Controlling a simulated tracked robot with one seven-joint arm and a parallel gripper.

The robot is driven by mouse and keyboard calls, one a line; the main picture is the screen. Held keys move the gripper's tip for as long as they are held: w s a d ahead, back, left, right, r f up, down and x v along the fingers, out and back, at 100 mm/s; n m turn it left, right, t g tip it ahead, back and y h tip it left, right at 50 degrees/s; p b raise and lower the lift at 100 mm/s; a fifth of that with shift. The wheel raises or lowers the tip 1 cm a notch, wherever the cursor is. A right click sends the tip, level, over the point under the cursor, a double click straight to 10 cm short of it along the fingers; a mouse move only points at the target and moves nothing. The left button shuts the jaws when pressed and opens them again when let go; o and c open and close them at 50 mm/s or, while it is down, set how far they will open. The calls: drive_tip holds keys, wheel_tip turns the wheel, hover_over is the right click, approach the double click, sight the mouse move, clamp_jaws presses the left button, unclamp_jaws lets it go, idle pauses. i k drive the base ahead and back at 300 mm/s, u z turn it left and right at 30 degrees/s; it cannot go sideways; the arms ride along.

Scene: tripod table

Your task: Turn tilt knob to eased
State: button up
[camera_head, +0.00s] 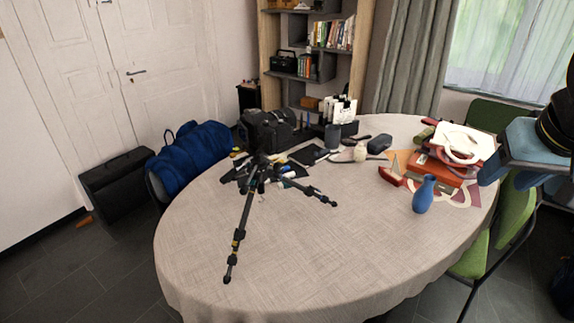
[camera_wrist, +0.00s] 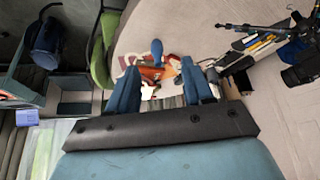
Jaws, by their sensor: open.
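A black tripod (camera_head: 240,232) stands on the table with its legs spread and a dark camera (camera_head: 268,128) on top. The tilt knob cannot be picked out from the dark head. In the head view my blue and black arm shows at the right edge, beyond the table's right side.
The round table (camera_head: 300,255) has clear cloth at its front. A blue vase (camera_head: 424,194) and a pile of red books (camera_head: 437,169) stand at the right. A blue bag (camera_head: 192,154) is at the left, and a green chair (camera_head: 510,214) is at the right.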

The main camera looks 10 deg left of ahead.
sight(279, 166)
drive_tip(key=z, duration=1.1)
drive_tip(key=k, duration=1.75)
drive_tip(key=u, duration=0.65)
drive_tip(key=i, duration=1)
drive_tip(key=z, duration=0.1)
